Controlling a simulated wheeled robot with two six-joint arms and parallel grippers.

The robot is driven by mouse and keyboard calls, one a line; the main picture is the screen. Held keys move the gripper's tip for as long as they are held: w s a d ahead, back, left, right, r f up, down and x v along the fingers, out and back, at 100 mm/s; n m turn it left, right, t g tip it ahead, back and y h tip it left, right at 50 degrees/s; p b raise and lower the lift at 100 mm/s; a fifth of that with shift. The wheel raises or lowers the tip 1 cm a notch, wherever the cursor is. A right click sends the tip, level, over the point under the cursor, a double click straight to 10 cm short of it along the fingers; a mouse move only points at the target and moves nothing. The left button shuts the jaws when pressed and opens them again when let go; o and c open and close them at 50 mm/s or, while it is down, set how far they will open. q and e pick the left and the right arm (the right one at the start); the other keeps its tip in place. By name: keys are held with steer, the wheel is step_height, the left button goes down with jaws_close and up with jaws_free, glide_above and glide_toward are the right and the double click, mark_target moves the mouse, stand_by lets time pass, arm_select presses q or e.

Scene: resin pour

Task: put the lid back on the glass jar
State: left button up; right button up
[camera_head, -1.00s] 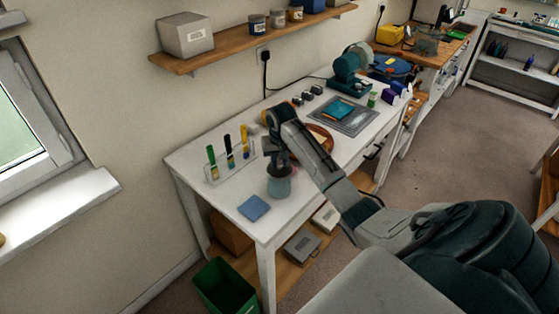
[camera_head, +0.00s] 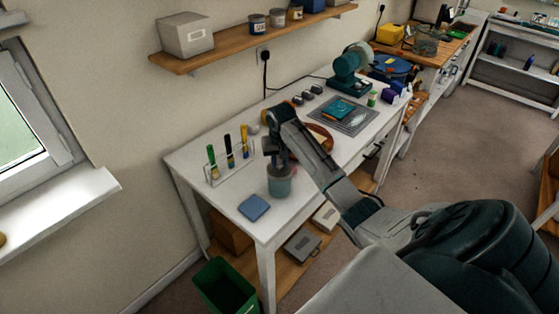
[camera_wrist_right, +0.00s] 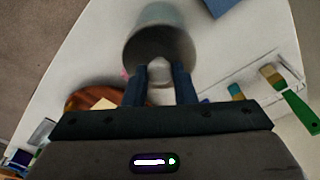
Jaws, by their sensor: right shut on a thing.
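The glass jar (camera_head: 279,187) is pale blue-green and stands upright near the front of the white table. The grey round lid (camera_wrist_right: 160,42) is at the jar's mouth, and the jar's side (camera_wrist_right: 162,13) shows beyond it in the wrist view. My right gripper (camera_head: 277,158) is above the jar, pointing down. In the wrist view its two dark blue fingers (camera_wrist_right: 160,80) are shut on the lid's pale knob. I cannot tell whether the lid rests on the rim or hovers just above it. My left gripper is not in view.
A blue square pad (camera_head: 253,208) lies left of the jar. A clear rack (camera_head: 232,172) with green, dark and yellow brushes stands behind it. A round brown board (camera_head: 320,135) and a grey mat (camera_head: 362,122) lie farther right. A green bin (camera_head: 226,288) stands on the floor.

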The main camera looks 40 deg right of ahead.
steer(key=shift+f, duration=0.15)
stand_by(0.7)
steer(key=o, duration=1.5)
steer(key=shift+r, duration=3.55)
jaws_close()
steer(key=shift+f, duration=0.15)
